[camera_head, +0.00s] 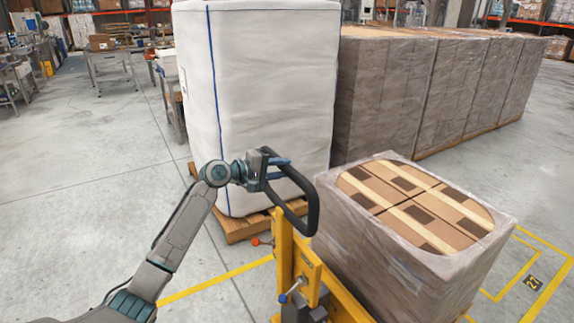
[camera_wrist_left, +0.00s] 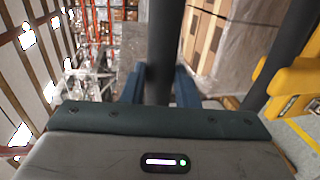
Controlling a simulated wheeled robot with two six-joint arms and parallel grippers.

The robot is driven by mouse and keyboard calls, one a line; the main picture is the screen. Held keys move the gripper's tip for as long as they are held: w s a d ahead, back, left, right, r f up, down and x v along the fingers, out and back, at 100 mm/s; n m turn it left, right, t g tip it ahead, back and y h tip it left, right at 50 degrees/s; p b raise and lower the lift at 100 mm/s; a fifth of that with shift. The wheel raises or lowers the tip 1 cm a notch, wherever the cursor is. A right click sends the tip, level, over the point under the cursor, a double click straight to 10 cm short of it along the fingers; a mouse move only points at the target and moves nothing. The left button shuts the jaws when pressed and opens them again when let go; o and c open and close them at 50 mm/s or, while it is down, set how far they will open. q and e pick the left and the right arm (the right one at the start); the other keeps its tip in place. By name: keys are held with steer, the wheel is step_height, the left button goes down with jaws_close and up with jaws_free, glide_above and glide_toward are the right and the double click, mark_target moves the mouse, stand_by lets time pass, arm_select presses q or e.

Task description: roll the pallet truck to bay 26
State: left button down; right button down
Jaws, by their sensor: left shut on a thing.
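The yellow pallet truck (camera_head: 308,269) stands in front of me with a black loop handle (camera_head: 313,200) at its top. A stack of boxes wrapped in clear film (camera_head: 400,245) sits right behind its mast, apparently on the forks, which are hidden. My left gripper (camera_head: 278,162) is shut on the left side of the loop handle. In the left wrist view the black handle bar (camera_wrist_left: 165,60) passes between the two blue fingers, and yellow truck parts (camera_wrist_left: 292,85) show at the right. My right gripper is not in view. No bay 26 marking is visible.
A floor marking reads 27 (camera_head: 533,283) inside yellow lines at the right. A tall white wrapped load (camera_head: 262,90) on a wooden pallet (camera_head: 240,226) stands close behind the truck. A row of wrapped pallets (camera_head: 440,90) stretches right. Open floor (camera_head: 80,190) lies left.

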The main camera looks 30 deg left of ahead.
arm_select(q)
steer(key=shift+s+a, duration=0.4)
steer(key=shift+a, duration=0.05)
steer(key=shift+w+d, duration=0.1)
steer(key=shift+w+d+f, duration=0.1)
steer(key=shift+w+d, duration=0.05)
steer(key=shift+w, duration=0.05)
steer(key=c, duration=1.2)
jaws_free()
steer(key=shift+f, duration=0.1)
steer(key=shift+o, duration=0.2)
steer(key=b+v, duration=0.4)
steer(key=v, duration=0.7)
steer(key=shift+a+b, duration=0.35)
steer(key=shift+a, duration=0.05)
steer(key=shift+w+f, duration=0.15)
